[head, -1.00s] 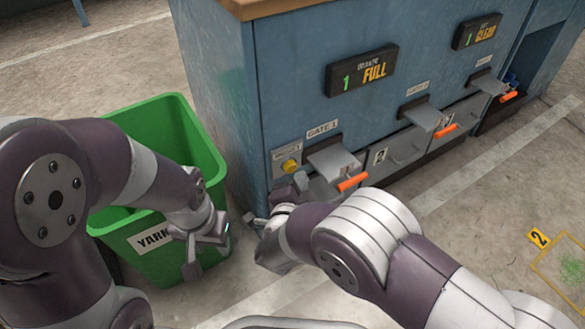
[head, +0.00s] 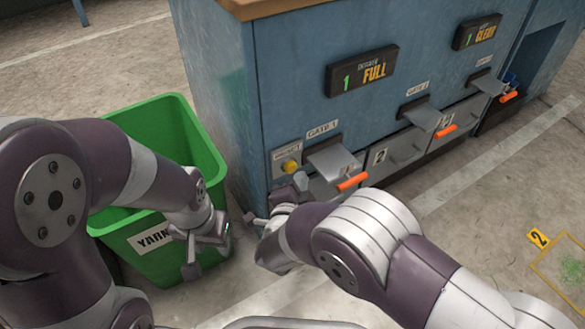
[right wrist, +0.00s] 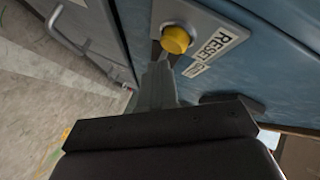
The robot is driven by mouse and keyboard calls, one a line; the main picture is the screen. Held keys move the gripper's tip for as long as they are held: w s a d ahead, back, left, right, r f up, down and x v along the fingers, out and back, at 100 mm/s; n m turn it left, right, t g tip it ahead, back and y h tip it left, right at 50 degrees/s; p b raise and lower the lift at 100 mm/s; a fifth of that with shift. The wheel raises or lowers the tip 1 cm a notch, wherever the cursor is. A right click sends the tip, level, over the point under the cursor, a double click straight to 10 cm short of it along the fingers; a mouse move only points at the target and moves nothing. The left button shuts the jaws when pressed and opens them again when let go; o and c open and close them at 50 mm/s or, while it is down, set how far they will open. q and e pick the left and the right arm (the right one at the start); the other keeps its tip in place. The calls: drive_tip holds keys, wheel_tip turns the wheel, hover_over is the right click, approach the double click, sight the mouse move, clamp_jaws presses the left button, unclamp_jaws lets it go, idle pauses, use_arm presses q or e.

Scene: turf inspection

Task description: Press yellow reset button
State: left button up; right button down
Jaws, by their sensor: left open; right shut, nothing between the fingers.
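The yellow reset button (head: 290,165) sits on a small pale plate at the lower left of the blue cabinet front. In the right wrist view the round yellow button (right wrist: 175,40) stands out beside a label reading RESET. My right gripper (head: 301,181) is shut and empty, its fingertips just below the button. In the right wrist view its grey fingers (right wrist: 160,84) point toward the button; whether they touch it I cannot tell. My left gripper (head: 207,248) is open and empty in front of the green bin.
The green bin (head: 150,253) stands left of the blue cabinet (head: 300,75). A metal gate with an orange handle (head: 352,181) juts out right of the button, close to my right gripper. More gates with orange handles lie farther right. Open floor (head: 480,220) is at the right.

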drive_tip(key=shift+w+a, duration=0.1)
drive_tip(key=shift+w, duration=0.05)
idle(0.5)
drive_tip(key=shift+w+a, duration=0.15)
drive_tip(key=shift+w, duration=0.05)
drive_tip(key=shift+w+a, duration=0.35)
drive_tip(key=shift+w, duration=0.1)
idle(0.9)
drive_tip(key=shift+s+d+p, duration=0.4)
drive_tip(key=shift+s+d, duration=0.2)
drive_tip(key=shift+s, duration=0.2)
